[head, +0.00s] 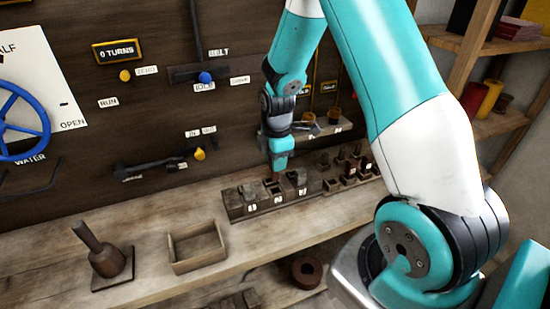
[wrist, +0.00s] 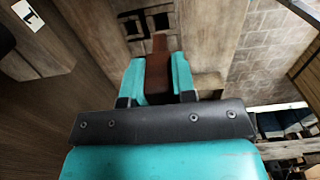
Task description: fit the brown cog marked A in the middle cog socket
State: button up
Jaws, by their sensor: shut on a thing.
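My gripper (wrist: 157,78) is shut on a brown cog (wrist: 158,70), a blocky piece with a narrower end pointing away from the wrist. No mark A is readable on it. In the head view my gripper (head: 276,168) points down over the middle of the wooden socket block (head: 235,212), whose front carries labels 1, 2 and 3. The held cog is mostly hidden there, just above or at the middle socket; I cannot tell whether it has entered. Grey-brown pieces stand at the sockets on either side.
A rack with several dark and reddish pieces (head: 350,170) stands right of the block. An open wooden tray (head: 197,248) and a mallet-like tool (head: 106,258) are on the bench to the left. Levers and labels cover the wall behind. A round ring (head: 306,271) lies below the bench.

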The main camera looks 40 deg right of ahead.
aim_at(276, 179)
jog(key=shift+f+b, duration=2.55)
jog(key=shift+f, duration=0.95)
jog(key=o, duration=1)
notch_tip(276, 179, up, 18)
jog(key=shift+f+b, duration=0.25)
jog(key=shift+b, duration=0.6)
jog(key=s+a+r+m+y, duration=0.2)
jog(key=s+a+m, duration=0.2)
jog(key=s+a, duration=0.7)
jog(key=s+a+r+m+y, duration=0.2)
jog(key=s+a+m, duration=0.1)
jog(key=s+a, duration=0.8)
jog(key=shift+a+m, duration=0.4)
